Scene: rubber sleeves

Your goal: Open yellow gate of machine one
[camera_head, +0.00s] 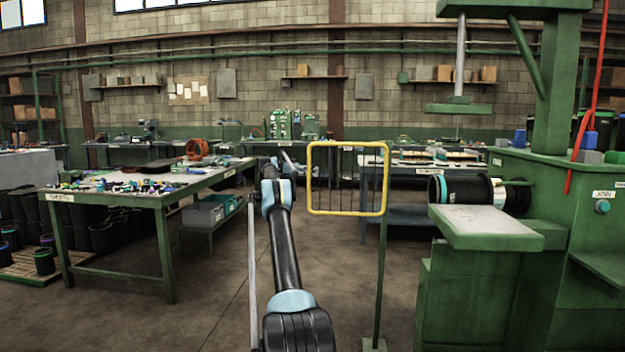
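The yellow gate (347,213) is an upright square frame with thin dark bars inside. It stands near the middle of the head view, on a thin green post (380,270) at its right side. The green machine (570,240) is at the right, with a pale plate (485,228) and a black cylinder on its left side. I cannot tell which machine number it bears. My arm reaches forward up the middle, and its far end, with my gripper (268,165), is left of the gate and apart from it in the picture. The fingers are too small and dark to read.
A green table (150,195) covered with small coloured parts stands at the left, with black sleeves on a pallet (30,262) beyond its left end. A red cable (584,110) hangs at the right. Benches line the back.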

